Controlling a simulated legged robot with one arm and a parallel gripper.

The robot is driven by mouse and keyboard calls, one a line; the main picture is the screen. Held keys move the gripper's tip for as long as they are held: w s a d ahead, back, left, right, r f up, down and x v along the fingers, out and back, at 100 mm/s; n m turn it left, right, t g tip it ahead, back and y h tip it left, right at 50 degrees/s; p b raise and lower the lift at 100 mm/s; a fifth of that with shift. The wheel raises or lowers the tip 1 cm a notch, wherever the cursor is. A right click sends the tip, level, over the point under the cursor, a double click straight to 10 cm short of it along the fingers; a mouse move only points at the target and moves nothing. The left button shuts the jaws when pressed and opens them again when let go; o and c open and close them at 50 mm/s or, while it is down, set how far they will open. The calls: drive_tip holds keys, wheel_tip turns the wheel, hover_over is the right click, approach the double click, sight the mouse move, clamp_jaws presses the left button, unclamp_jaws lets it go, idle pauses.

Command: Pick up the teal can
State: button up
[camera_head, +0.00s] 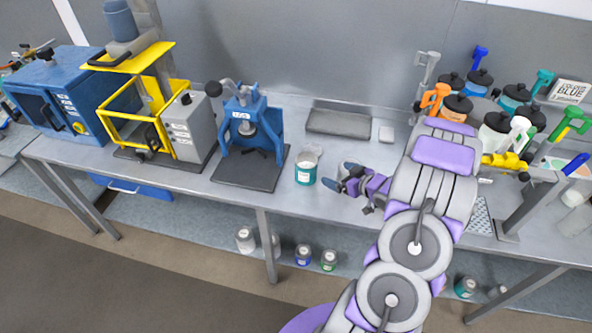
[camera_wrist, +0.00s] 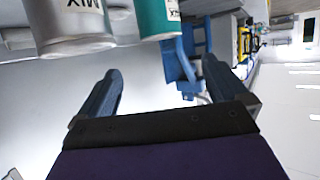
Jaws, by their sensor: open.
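The teal can (camera_head: 305,175) stands upright on the metal bench, just left of my gripper (camera_head: 344,178). It has a white label and a light top. A pale grey-white can (camera_head: 313,150) stands close behind it. In the wrist view, the teal can (camera_wrist: 157,17) shows at the top edge, partly cut off, beyond my open fingers (camera_wrist: 160,67). The pale can (camera_wrist: 68,22) is beside it at the top left, with upside-down lettering.
A blue press (camera_head: 248,130) on a dark base stands left of the can. A grey tray (camera_head: 339,119) lies behind. Bottles and coloured tools crowd the bench's right end (camera_head: 500,120). Several cans sit on the lower shelf (camera_head: 303,255). Bare bench lies in front of the teal can.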

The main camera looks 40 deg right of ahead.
approach(299, 157)
drive_tip(key=f, duration=0.1)
drive_tip(key=shift+r+b+x, duration=0.1)
drive_tip(key=shift+b+x, duration=0.2)
drive_tip(key=shift+x, duration=1.1)
drive_tip(key=shift+r+b+x, duration=0.15)
drive_tip(key=shift+b+x, duration=0.15)
drive_tip(key=shift+x, duration=1.05)
drive_tip(key=shift+w, duration=0.1)
drive_tip(key=shift+c, duration=0.3)
drive_tip(key=c, duration=1.3)
drive_tip(key=shift+r, duration=0.2)
